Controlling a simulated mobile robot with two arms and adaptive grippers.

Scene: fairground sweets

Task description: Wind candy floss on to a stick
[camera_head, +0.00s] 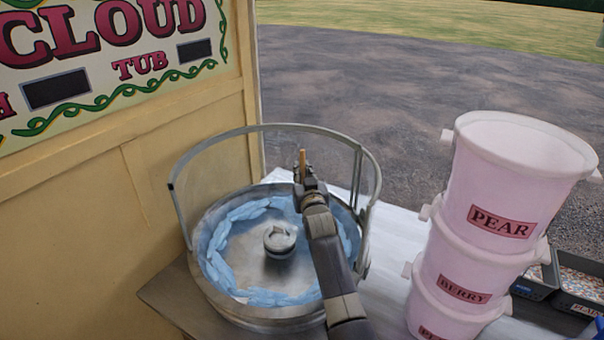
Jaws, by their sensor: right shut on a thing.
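The candy floss machine is a round metal bowl (268,314) with a clear guard and metal rim around its back. Blue floss (222,262) lies in a ring along the inside wall of the bowl. A spinner head (280,239) stands in the bowl's middle. My right gripper (302,170) is over the far right part of the bowl, shut on a thin brown stick (302,160). The stick's upper end shows above the jaws; its lower part is hidden, and I see no floss on the visible end. My right arm hides part of the bowl's right side. My left gripper is not in view.
Stacked pink tubs (462,265) labelled PEAR and BERRY stand close to the right of my arm. Dark trays (582,283) of small sweets sit behind them at the right. A yellow panel (110,220) with a painted sign (110,62) closes the left side.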

